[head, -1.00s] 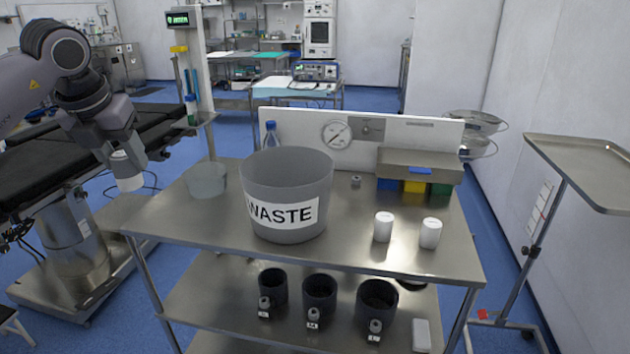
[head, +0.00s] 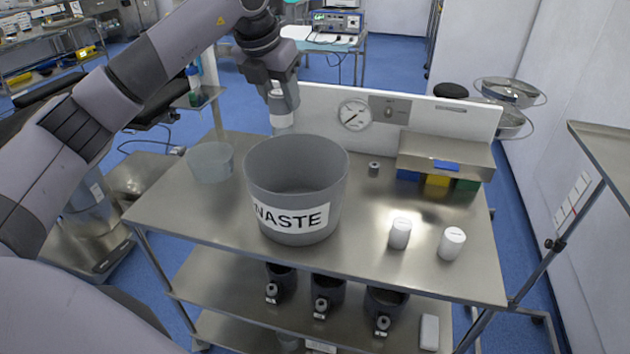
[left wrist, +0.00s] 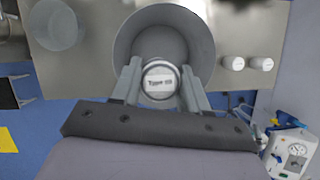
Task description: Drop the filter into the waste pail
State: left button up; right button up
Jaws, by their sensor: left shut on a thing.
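The grey waste pail (head: 290,226) stands on the steel table with a "WASTE" label on its front. My left gripper (head: 281,108) is shut on the filter (head: 281,122), a white and grey cylinder. It holds the filter upright above the pail's back rim in the head view. In the left wrist view the filter (left wrist: 160,80) has a label on top and sits between the two fingers. The pail (left wrist: 200,42) opens just beyond it, and its inside looks empty where visible. My right gripper is not in view.
Two white cylinders (head: 400,233) stand right of the pail on the steel table (head: 350,250). A clear beaker (head: 210,162) is to its left. A white panel with a gauge (head: 354,115) and a steel box over coloured bins (head: 445,155) line the back.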

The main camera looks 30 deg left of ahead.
aim_at(284, 122)
pick_arm(q)
jog(key=shift+w+d, duration=0.15)
jog(key=shift+w, duration=0.05)
jog(key=shift+w+f, duration=0.1)
notch_tip(284, 122, down, 6)
jog(key=b, duration=0.4)
jog(key=shift+b, duration=0.35)
jog(key=o, duration=1.1)
jog(key=shift+r, duration=0.2)
jog(key=shift+v, duration=3.6)
jog(key=shift+f, duration=0.1)
